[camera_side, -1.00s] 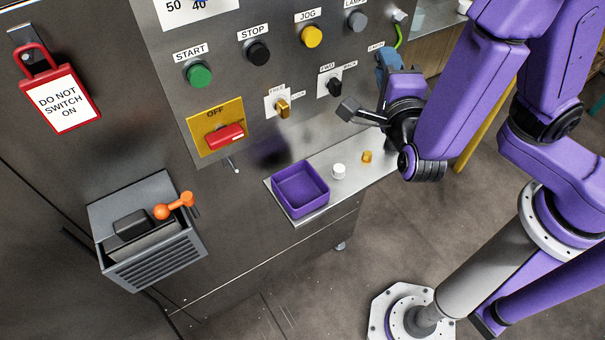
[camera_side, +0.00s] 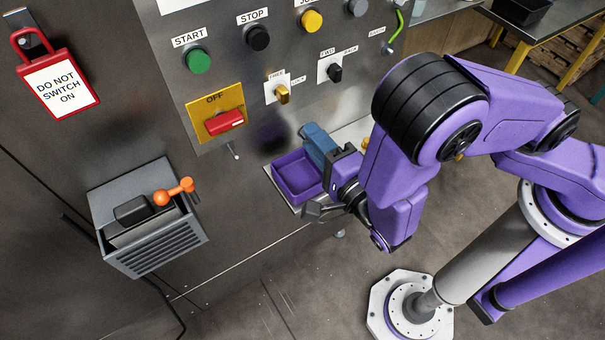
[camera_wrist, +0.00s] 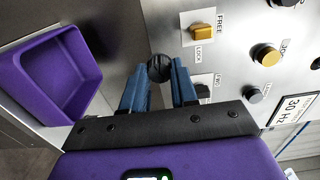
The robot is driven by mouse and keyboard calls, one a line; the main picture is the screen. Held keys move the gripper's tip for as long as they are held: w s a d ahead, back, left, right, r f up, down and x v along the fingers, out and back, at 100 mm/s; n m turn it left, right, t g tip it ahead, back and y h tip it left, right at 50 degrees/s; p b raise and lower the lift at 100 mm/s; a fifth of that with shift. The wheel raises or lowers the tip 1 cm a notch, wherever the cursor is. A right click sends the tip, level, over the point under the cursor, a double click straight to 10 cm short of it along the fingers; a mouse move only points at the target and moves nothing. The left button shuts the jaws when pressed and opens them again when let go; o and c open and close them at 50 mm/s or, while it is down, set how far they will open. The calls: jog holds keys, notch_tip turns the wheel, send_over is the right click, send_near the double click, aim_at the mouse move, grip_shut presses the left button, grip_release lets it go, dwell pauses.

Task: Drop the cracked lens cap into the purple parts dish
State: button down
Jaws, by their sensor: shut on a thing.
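My gripper (camera_side: 310,133) is shut on a dark round lens cap (camera_wrist: 159,68), which shows between the blue fingertips in the wrist view. No crack can be made out on it. In the side view the cap is hidden by the fingers. The purple parts dish (camera_side: 281,190) stands on the metal ledge, an open square tray that looks empty. My gripper is beside the dish's right rim in the side view and partly covers it. In the wrist view the dish (camera_wrist: 84,57) lies to the left of the fingers, apart from the cap.
The control panel (camera_side: 297,60) with buttons and the yellow-backed red OFF switch (camera_side: 224,122) rises behind the ledge. A yellow piece (camera_side: 365,143) shows partly beside my arm. A grey box with an orange handle (camera_side: 174,192) hangs at left. The red tag (camera_side: 60,90) hangs above it.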

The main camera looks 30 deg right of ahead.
jog(key=shift+f, duration=2)
jog(key=c, duration=0.8)
grip_release()
jog(key=s, duration=1.2)
jog(key=shift+d+r, duration=0.1)
